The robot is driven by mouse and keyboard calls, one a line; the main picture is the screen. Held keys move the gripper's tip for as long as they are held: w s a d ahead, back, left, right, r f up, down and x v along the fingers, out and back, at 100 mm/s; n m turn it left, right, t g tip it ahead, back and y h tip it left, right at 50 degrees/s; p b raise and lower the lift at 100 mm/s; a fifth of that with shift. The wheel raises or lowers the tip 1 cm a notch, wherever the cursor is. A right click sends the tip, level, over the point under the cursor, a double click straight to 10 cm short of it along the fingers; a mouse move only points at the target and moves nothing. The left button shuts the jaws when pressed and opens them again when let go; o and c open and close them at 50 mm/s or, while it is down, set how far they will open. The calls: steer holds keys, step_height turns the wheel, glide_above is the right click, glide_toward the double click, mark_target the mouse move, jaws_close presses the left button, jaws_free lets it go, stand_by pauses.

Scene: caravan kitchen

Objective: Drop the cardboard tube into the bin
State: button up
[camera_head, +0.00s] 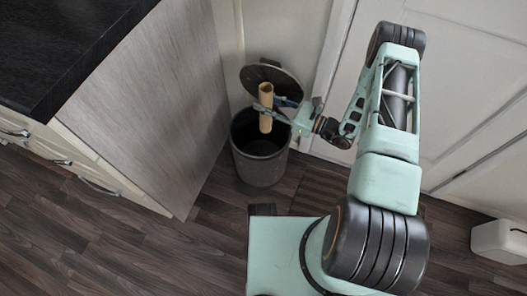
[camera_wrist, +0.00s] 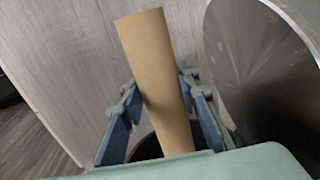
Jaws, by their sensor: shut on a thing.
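The cardboard tube (camera_head: 266,108) is a plain brown cylinder, held close to upright above the mouth of the bin. It also shows in the wrist view (camera_wrist: 155,75), between the two blue fingers. My gripper (camera_head: 268,108) is shut on the tube around its middle. The bin (camera_head: 260,167) is a dark round can on the floor, with its lid (camera_head: 285,77) raised at the back. The lid also shows on the right of the wrist view (camera_wrist: 255,70). The tube's lower end is over the dark opening; its exact height relative to the rim is hard to tell.
A cabinet with a wood-grain side panel (camera_head: 150,95) and dark worktop (camera_head: 65,45) stands left of the bin. A pale door (camera_head: 460,85) is behind my arm. A ribbed mat (camera_head: 318,190) lies right of the bin. A white box-like object (camera_head: 497,241) is at far right.

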mark_target(270, 120)
steer(key=f+b, duration=0.1)
steer(key=f, duration=0.1)
steer(key=f+b, duration=0.2)
steer(key=f, duration=0.1)
steer(key=f+b, duration=0.1)
steer(key=f, duration=0.2)
steer(key=shift+s+a+b, duration=0.15)
steer(key=shift+a+b, duration=0.15)
steer(key=shift+r, duration=0.1)
steer(key=o, duration=0.8)
steer(key=v, duration=1.2)
